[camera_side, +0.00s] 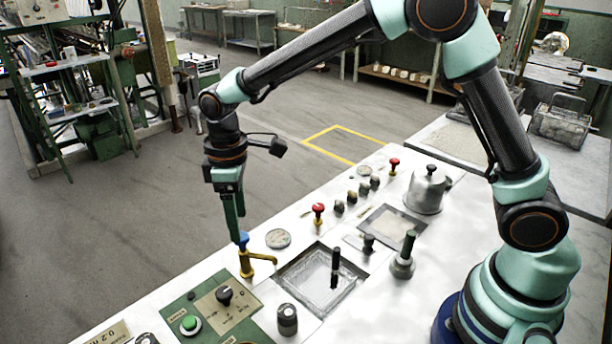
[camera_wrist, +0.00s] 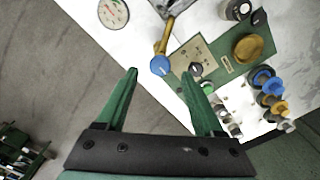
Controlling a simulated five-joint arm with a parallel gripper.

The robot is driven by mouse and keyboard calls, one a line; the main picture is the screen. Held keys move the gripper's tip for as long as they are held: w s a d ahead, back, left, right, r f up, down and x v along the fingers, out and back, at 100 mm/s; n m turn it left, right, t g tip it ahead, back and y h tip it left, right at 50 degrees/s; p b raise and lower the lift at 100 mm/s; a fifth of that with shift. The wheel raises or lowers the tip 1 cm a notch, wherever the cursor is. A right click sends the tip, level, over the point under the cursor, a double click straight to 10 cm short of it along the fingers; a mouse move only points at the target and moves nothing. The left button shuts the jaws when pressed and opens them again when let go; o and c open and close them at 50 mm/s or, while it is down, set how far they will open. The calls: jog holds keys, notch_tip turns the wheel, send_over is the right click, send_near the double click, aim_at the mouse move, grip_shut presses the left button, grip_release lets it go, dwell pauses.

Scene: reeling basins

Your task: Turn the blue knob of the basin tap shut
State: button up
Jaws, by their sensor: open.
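The basin tap (camera_side: 247,262) is yellow brass, with its spout pointing right toward the basin, and stands at the table's near-left edge. Its blue knob (camera_side: 243,238) is on top. My gripper (camera_side: 238,232) points down at the knob, and its green fingers partly overlap it in the side view. In the wrist view the blue knob (camera_wrist: 161,66) lies beyond and between the tips of my two green fingers (camera_wrist: 160,72), which are spread apart with nothing between them. I cannot tell whether a finger touches the knob. The tap's brass spout (camera_wrist: 163,42) also shows there.
A square sunken basin (camera_side: 290,272) with a black-handled tool lies right of the tap. A green control panel (camera_side: 180,314) with a green button and black knob is in front. A round gauge (camera_side: 278,238) and red knob (camera_side: 318,210) stand behind. Open floor lies left.

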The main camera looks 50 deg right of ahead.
aim_at(242, 242)
jog(key=shift+f, duration=1.8)
grip_shut()
